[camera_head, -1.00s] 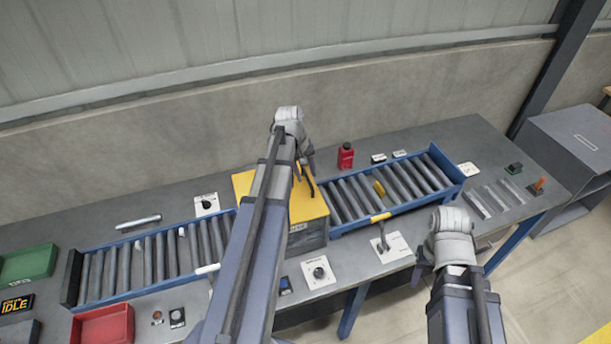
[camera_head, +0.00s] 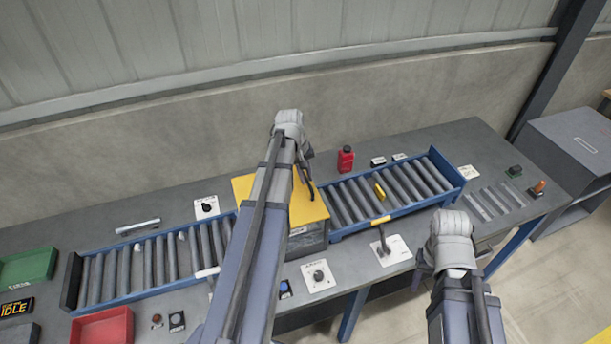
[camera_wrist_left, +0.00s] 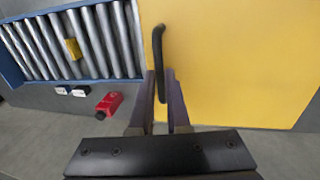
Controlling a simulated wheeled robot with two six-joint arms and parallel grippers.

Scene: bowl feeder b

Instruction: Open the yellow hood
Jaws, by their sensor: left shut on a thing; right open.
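The yellow hood (camera_head: 312,209) sits as a flat lid on the box in the middle of the conveyor, partly hidden behind my left arm. In the left wrist view the hood (camera_wrist_left: 235,60) fills the right side, with a black handle (camera_wrist_left: 158,50) along its left edge. My left gripper (camera_wrist_left: 162,90) is shut on the lower end of the handle, one finger on each side. In the head view the left gripper (camera_head: 305,178) is largely hidden by its wrist. My right gripper is at the lower right, before the table's front edge; its fingers (camera_head: 420,274) are partly seen.
Blue-framed roller conveyors run left (camera_head: 150,293) and right (camera_head: 336,234) of the box. A red bottle (camera_head: 346,160) stands behind the right one. A red tray (camera_head: 103,327) and a green tray (camera_head: 28,266) lie at the left.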

